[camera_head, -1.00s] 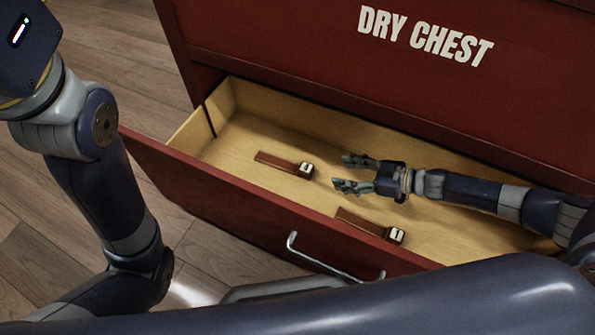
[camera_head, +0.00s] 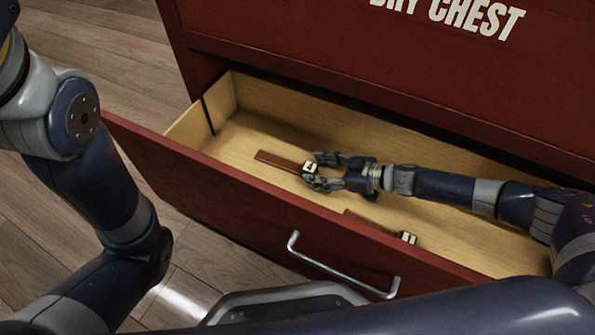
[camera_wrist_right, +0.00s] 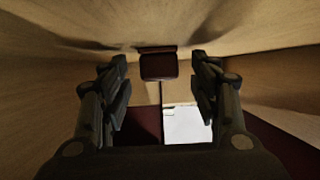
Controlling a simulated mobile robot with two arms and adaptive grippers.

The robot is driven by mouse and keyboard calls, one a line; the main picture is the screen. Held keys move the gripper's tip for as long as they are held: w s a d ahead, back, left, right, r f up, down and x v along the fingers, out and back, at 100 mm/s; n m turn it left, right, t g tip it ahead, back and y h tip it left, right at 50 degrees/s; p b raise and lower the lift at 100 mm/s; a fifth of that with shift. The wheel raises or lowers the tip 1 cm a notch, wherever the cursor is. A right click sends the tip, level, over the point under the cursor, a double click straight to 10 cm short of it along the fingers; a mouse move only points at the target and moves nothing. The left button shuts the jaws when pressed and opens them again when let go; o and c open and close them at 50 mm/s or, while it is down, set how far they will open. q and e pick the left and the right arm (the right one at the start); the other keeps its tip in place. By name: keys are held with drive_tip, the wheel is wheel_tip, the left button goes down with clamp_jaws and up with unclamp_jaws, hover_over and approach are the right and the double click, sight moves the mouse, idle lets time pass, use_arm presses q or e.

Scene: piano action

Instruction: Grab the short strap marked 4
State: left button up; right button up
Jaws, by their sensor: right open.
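A short brown strap (camera_head: 275,160) lies flat on the floor of the open drawer. Its right end carries a white tag (camera_head: 309,167) with a dark mark that looks like a 4 but is small. My right gripper (camera_head: 316,171) is open, with its fingertips on either side of this tagged end. In the right wrist view a dark brown block (camera_wrist_right: 158,66) shows between the open fingers; I cannot tell whether they touch it. A second tagged strap (camera_head: 408,238) lies nearer the drawer front, mostly hidden by it; its mark is unclear. My left gripper is out of view.
The wooden drawer (camera_head: 235,135) projects from the red chest (camera_head: 300,40). Its red front panel (camera_head: 230,200) with a metal handle (camera_head: 340,275) stands close to the second strap. The drawer's left end is clear. A wood floor (camera_head: 90,80) lies left of the chest.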

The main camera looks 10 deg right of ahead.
drive_tip(key=shift+w+a+f, duration=0.1)
drive_tip(key=shift+a, duration=0.05)
drive_tip(key=c, duration=1.1)
drive_tip(key=shift+c, duration=0.2)
